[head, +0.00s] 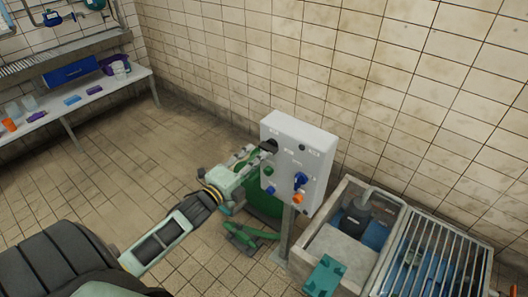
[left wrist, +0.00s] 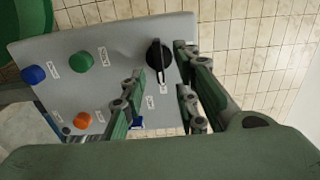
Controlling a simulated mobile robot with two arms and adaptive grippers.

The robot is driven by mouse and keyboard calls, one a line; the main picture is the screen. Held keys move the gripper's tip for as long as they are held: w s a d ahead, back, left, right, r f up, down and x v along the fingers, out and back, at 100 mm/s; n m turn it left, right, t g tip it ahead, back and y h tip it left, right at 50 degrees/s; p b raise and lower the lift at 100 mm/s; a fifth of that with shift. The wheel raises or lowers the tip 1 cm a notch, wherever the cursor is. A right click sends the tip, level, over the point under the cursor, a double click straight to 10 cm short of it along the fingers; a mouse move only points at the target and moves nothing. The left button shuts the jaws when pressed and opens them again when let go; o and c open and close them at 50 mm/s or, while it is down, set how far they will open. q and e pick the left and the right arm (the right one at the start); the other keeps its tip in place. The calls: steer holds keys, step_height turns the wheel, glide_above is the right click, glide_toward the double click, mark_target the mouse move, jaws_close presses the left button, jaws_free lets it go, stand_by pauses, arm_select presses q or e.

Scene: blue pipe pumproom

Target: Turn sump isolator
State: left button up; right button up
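A light grey control panel (head: 313,160) stands on a post near the tiled wall. A black rotary knob (left wrist: 157,56) with a pale pointer line is on its face, and it also shows in the head view (head: 269,146), partly covered by my fingers. Its label is too small to read surely. My left gripper (head: 255,157) is at the panel face, beside this knob. In the left wrist view the fingers (left wrist: 161,82) are spread apart, with the knob between and just beyond them. I cannot tell whether they touch it. My right gripper is not in view.
The panel also carries a green button (left wrist: 81,60), a blue button (left wrist: 34,75) and an orange button (left wrist: 82,120). A green drum (head: 262,200) stands behind the post. An open sump with a metal grating (head: 440,255) is at the lower right. A bench (head: 75,105) is at the left.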

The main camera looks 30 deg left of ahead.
mark_target(266, 150)
arm_select(q)
steer(key=w, duration=0.4)
steer(key=shift+w+d, duration=0.2)
steer(key=shift+w, duration=0.2)
jaws_close()
